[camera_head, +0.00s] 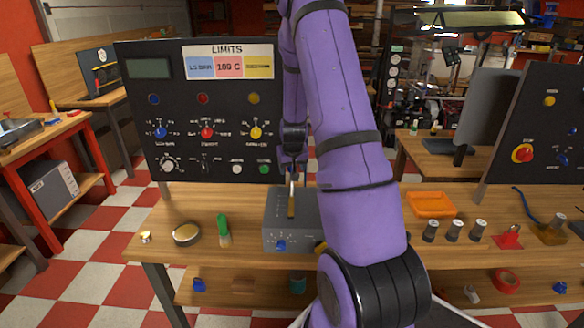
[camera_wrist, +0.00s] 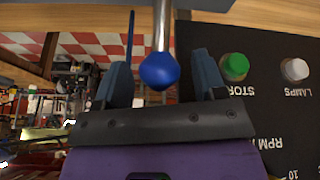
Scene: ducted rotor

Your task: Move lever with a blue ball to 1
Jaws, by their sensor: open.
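The lever's blue ball (camera_wrist: 159,71) hangs on a metal rod (camera_wrist: 163,25) in the wrist view. It sits between the two blue fingers of my gripper (camera_wrist: 162,75), which are open with a gap on each side. In the head view the lever (camera_head: 292,190) rises from a slot in the top of a grey box (camera_head: 285,242) on the bench. My gripper (camera_head: 293,165) is at the lever's top there, and the ball is small and hard to make out. My purple arm hides the box's right part. The position marks of the lever cannot be read.
A black control panel (camera_head: 140,125) with knobs stands behind the box; its green button (camera_wrist: 235,66) is close to my gripper in the wrist view. A green-handled brush (camera_head: 223,228) and a round tin (camera_head: 186,234) lie left. An orange tray (camera_head: 432,205) and several cylinders are right.

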